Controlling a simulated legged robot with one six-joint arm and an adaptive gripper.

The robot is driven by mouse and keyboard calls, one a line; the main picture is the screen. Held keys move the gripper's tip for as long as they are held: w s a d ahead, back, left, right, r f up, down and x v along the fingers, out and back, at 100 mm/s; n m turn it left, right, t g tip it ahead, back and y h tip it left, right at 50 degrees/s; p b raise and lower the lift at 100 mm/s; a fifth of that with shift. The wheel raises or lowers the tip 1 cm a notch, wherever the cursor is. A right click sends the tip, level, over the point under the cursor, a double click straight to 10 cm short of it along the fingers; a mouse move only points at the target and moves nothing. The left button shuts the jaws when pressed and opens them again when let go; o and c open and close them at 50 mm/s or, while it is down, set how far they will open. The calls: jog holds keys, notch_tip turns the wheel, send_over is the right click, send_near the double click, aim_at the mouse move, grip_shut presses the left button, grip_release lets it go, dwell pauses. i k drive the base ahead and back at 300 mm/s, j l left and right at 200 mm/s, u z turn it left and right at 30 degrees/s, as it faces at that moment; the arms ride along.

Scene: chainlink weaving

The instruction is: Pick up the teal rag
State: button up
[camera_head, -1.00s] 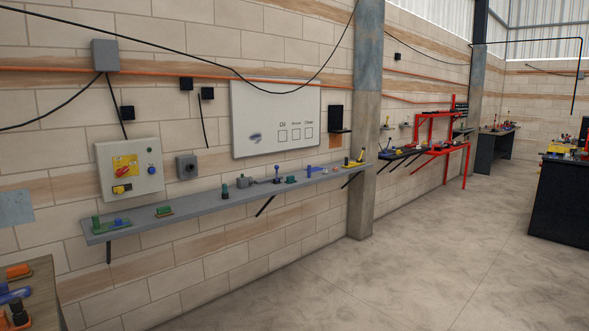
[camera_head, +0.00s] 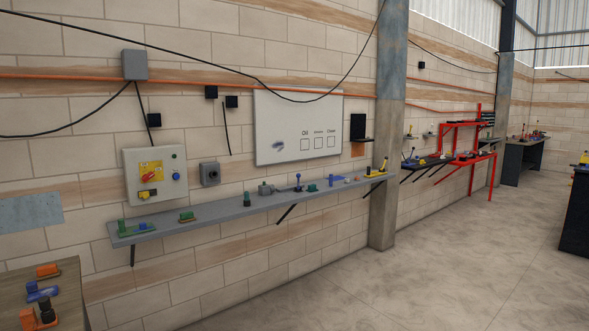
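I cannot make out a teal rag for certain in the head view. A small teal-green item (camera_head: 312,188) lies on the long grey wall shelf (camera_head: 225,215), right of the middle, but it is too small to tell what it is. A green item (camera_head: 186,216) and a green and blue item (camera_head: 135,228) sit toward the shelf's left end. My gripper is not in view.
A wooden bench (camera_head: 62,285) with orange, blue and black items stands at the lower left. A concrete pillar (camera_head: 388,150) rises right of the shelf. Red racks (camera_head: 468,160) and dark benches (camera_head: 522,157) stand farther right. The floor (camera_head: 420,280) is clear.

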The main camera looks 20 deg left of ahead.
aim_at(311, 189)
jog(key=i+j+u, duration=0.1)
jog(key=i+u, duration=0.45)
jog(key=i, duration=2.7)
jog(key=i+l, duration=0.1)
jog(key=i, duration=2.65)
jog(key=j+u, duration=0.05)
jog(key=j, duration=0.1)
